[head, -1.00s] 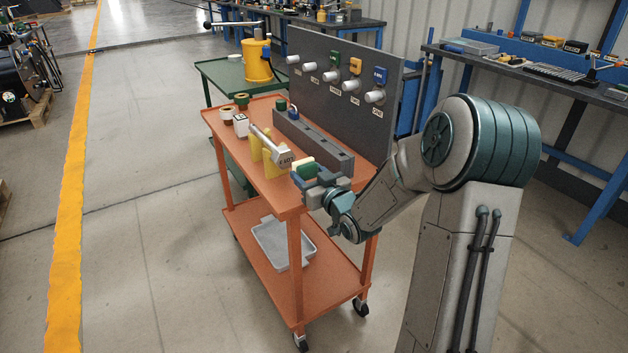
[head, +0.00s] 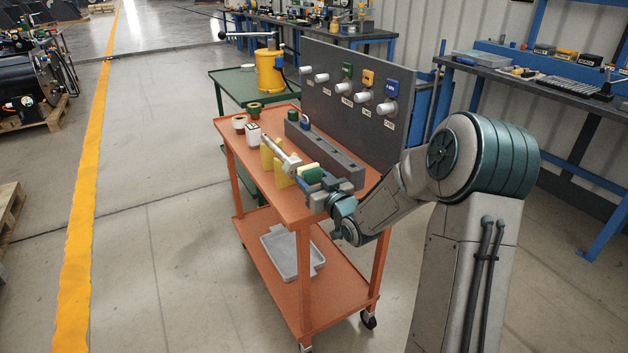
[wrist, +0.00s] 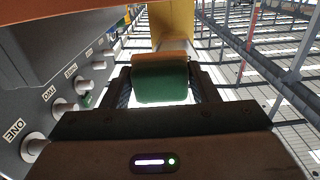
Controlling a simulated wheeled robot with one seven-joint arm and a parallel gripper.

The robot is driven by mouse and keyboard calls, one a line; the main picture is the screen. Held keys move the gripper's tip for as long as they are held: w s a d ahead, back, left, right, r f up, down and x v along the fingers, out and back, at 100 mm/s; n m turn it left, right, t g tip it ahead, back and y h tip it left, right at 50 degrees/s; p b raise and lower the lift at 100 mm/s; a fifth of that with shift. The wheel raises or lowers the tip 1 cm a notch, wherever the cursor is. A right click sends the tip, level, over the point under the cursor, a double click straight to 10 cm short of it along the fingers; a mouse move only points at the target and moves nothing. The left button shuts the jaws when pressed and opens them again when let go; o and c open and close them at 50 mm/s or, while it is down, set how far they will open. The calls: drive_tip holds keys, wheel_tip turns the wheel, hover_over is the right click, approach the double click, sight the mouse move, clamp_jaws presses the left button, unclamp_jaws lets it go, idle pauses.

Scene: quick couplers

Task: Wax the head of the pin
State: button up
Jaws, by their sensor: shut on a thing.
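The pin (head: 276,147) is a silver rod lying across yellow supports (head: 267,155) on the orange cart, its wider head (head: 291,162) towards my gripper. My gripper (head: 312,180) is shut on a green block (head: 313,175) with a pale yellow front layer (head: 305,168), which looks like the wax. The green block also shows between the fingers in the wrist view (wrist: 160,84), with an orange-yellow edge beyond it. The block is right at the pin's head; I cannot tell whether they touch. The block hides part of the head in the wrist view.
A dark grey slotted block (head: 335,160) lies beside the pin. Behind it stands a grey panel (head: 340,75) with several white knobs. A grey tray (head: 285,257) is on the lower shelf.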

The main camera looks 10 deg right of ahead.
sight(290, 174)
drive_tip(key=shift+b+x, duration=0.3)
drive_tip(key=shift+x, duration=0.65)
drive_tip(key=shift+s+a+f+b, duration=0.1)
drive_tip(key=shift+s+a+b, duration=0.1)
drive_tip(key=shift+a+b, duration=0.25)
drive_tip(key=shift+s+a+b, duration=0.2)
drive_tip(key=shift+a+b, duration=0.05)
drive_tip(key=shift+a, duration=0.3)
drive_tip(key=shift+s+a+b, duration=0.35)
drive_tip(key=shift+a+b, duration=0.1)
drive_tip(key=shift+a, duration=0.45)
drive_tip(key=shift+w+b, duration=0.1)
drive_tip(key=shift+b, duration=0.2)
drive_tip(key=shift+w+d, duration=0.25)
drive_tip(key=shift+d, duration=0.4)
drive_tip(key=shift+w+d, duration=0.25)
drive_tip(key=shift+d, duration=0.4)
drive_tip(key=shift+w+d, duration=0.25)
drive_tip(key=shift+d, duration=0.4)
drive_tip(key=shift+s, duration=0.1)
